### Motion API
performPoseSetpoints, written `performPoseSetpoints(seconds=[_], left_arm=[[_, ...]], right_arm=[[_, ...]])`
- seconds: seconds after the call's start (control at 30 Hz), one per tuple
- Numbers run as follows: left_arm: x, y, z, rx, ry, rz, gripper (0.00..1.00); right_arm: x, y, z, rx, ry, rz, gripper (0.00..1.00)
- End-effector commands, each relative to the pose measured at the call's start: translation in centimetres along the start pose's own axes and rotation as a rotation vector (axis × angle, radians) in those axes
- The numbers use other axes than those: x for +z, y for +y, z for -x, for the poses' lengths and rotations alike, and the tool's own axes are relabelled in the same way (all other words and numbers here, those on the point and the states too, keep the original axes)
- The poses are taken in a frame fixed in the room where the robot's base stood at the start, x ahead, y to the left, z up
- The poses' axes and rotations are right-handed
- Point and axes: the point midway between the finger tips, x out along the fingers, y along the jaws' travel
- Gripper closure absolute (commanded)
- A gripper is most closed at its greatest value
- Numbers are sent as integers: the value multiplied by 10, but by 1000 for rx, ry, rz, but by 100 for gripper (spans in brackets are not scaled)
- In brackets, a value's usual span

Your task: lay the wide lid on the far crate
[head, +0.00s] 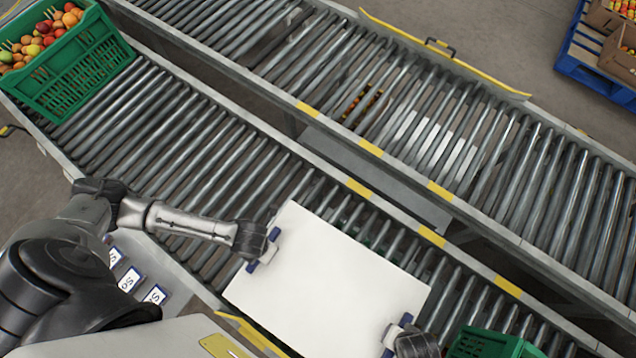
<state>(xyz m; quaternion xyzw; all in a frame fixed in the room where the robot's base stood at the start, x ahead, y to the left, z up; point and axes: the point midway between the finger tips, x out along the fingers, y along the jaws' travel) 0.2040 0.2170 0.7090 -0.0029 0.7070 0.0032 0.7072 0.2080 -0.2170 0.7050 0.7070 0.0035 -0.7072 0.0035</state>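The wide lid (325,275) is a large flat white panel at the lower middle of the head view, above the near roller conveyor. My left gripper (263,250) is at the lid's left edge, its blue fingers appearing shut on it. My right gripper (396,337) is at the lid's lower right edge, also appearing shut on it, partly cut off by the frame. Another green crate (488,344) shows partly at the bottom right. I cannot tell which is the far crate. A bit of green shows between rollers beyond the lid.
A second roller conveyor (330,60) runs parallel behind, with a yellow rail (445,52) along its far side. A blue pallet (597,70) with cardboard boxes stands at the upper right. Near conveyor rollers between the tomato crate and lid are clear.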

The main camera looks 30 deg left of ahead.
Motion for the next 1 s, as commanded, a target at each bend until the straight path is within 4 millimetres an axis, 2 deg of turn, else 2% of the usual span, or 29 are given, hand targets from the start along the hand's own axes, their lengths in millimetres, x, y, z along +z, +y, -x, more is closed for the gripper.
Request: performPoseSetpoints(seconds=[0.2, 0.7, 1.0], left_arm=[[0, 0, 0, 0, 0, 0, 51], [0, 0, 0, 0, 0, 0, 99], [0, 0, 0, 1, 0, 0, 100]], right_arm=[[0, 0, 0, 0, 0, 0, 51], [0, 0, 0, 0, 0, 0, 99], [0, 0, 0, 0, 0, 0, 100]])
